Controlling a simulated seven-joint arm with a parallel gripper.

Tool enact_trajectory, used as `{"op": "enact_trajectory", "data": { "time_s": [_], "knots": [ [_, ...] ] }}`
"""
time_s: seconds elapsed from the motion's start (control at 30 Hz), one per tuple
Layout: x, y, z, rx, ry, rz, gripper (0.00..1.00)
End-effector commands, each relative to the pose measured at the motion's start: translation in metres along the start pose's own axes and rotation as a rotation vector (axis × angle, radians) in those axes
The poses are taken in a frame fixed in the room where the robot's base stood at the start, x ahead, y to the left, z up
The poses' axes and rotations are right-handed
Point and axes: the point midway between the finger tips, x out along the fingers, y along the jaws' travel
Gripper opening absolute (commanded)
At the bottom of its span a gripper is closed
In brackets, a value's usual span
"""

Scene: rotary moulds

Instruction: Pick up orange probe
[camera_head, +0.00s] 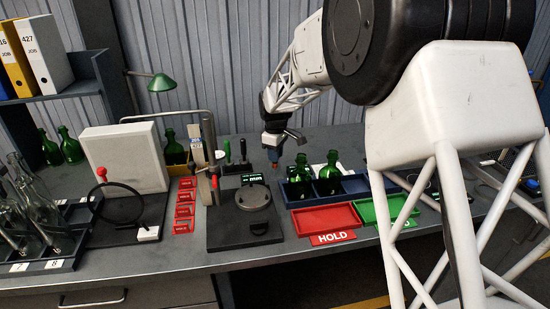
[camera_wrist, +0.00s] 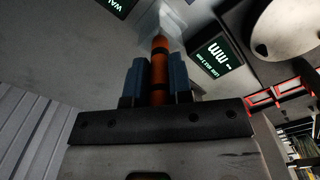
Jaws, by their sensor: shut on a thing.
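My gripper (camera_head: 272,154) hangs over the back of the bench, behind the dark blue bottle tray. In the wrist view its two blue fingers (camera_wrist: 156,84) are shut on the orange probe (camera_wrist: 160,62), which has dark bands and sticks out beyond the fingertips. A pale translucent shape (camera_wrist: 165,25) lies around or behind the probe's tip; I cannot tell which. In the head view only a small orange end of the probe (camera_head: 275,165) shows below the fingers. The probe looks clear of the bench.
The blue tray (camera_head: 293,204) with green bottles (camera_head: 331,172) stands close to my gripper. A red HOLD tray (camera_head: 326,219) and a green tray (camera_head: 388,210) lie in front. A gauge stand with a round plate (camera_head: 253,196) is to the left. A small readout (camera_head: 253,179) stands behind it.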

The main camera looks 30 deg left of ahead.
Motion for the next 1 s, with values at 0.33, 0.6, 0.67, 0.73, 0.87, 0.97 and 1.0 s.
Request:
{"op": "enact_trajectory", "data": {
  "time_s": [0.33, 0.6, 0.67, 0.73, 0.87, 0.97, 1.0],
  "knots": [
    [-0.007, 0.000, 0.000, 0.000, 0.001, 0.001, 0.00],
    [-0.038, 0.000, 0.000, 0.000, 0.002, 0.002, 0.00],
    [-0.047, 0.000, 0.000, 0.000, 0.001, 0.002, 0.00],
    [-0.058, 0.000, 0.000, 0.000, 0.002, 0.002, 0.00],
    [-0.076, 0.000, 0.000, 0.000, 0.001, 0.001, 0.00],
    [-0.088, 0.000, 0.000, 0.000, 0.001, 0.001, 0.00],
    [-0.091, 0.000, 0.000, 0.000, 0.001, 0.001, 0.00]
  ]
}}
